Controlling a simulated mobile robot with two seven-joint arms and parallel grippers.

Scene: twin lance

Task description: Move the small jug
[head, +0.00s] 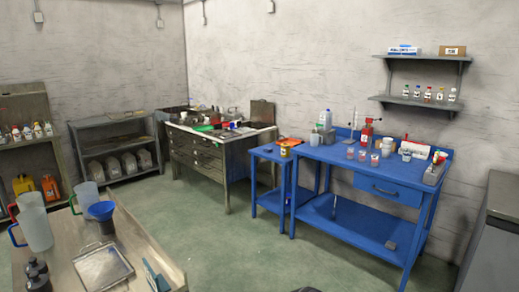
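Several clear jugs stand on the pale wooden table (150,250) at the lower left. One jug (37,230) with a blue handle is nearest and looks tallest. A jug with a red handle (29,200) stands behind it, partly hidden. I cannot tell for certain which one is the small jug. Neither of my grippers is in view.
A metal tray (103,268) and dark bottles (37,272) share the wooden table. A blue workbench (335,158) with cups and bottles stands right. A drawer cabinet (208,160) and grey shelf (115,146) stand behind. The green floor (225,240) between is clear.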

